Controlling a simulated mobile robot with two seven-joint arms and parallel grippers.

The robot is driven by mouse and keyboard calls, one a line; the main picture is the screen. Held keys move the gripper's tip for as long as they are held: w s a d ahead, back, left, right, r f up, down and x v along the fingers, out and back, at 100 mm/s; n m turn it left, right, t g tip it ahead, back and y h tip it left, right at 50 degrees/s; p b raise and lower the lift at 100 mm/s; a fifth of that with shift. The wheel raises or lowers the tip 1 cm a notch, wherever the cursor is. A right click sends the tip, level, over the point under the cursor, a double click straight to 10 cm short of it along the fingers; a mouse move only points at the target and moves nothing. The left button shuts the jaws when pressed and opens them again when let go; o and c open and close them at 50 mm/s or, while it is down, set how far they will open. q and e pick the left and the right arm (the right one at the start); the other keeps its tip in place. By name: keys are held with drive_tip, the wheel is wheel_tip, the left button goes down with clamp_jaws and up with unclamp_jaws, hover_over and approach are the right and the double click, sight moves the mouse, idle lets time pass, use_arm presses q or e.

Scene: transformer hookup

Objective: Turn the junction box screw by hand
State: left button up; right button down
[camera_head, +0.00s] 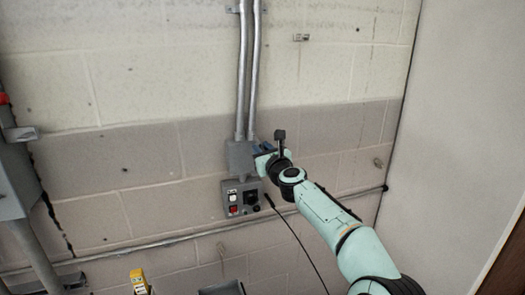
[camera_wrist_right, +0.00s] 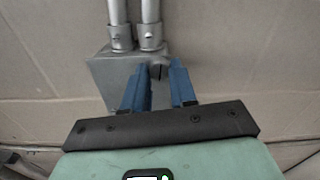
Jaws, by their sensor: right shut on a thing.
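The grey junction box (camera_head: 238,157) is fixed to the block wall below two vertical conduits, and it fills the upper middle of the right wrist view (camera_wrist_right: 115,75). Its screw (camera_wrist_right: 158,72) shows as a small dark spot between the blue fingers. My right gripper (camera_head: 259,150) is at the box's right side in the head view. In the right wrist view its two blue fingers (camera_wrist_right: 160,72) reach the box face and are shut on the screw, with a gap between them. The contact itself is hard to make out. My left gripper is not in view.
A grey control box (camera_head: 242,198) with switches and a red button is mounted just below the junction box. A black cable hangs to its right. A horizontal conduit (camera_head: 150,245) runs along the lower wall. Another grey enclosure (camera_head: 15,180) stands at the far left.

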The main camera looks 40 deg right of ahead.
drive_tip(key=n+b, duration=0.2)
drive_tip(key=n, duration=2.8)
drive_tip(key=shift+f+b, duration=0.1)
drive_tip(key=shift+b, duration=0.3)
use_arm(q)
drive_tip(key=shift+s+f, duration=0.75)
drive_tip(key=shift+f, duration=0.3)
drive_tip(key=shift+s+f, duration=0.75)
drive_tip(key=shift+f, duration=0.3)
use_arm(e)
drive_tip(key=shift+n, duration=1.5)
drive_tip(key=c, duration=0.9)
unclamp_jaws()
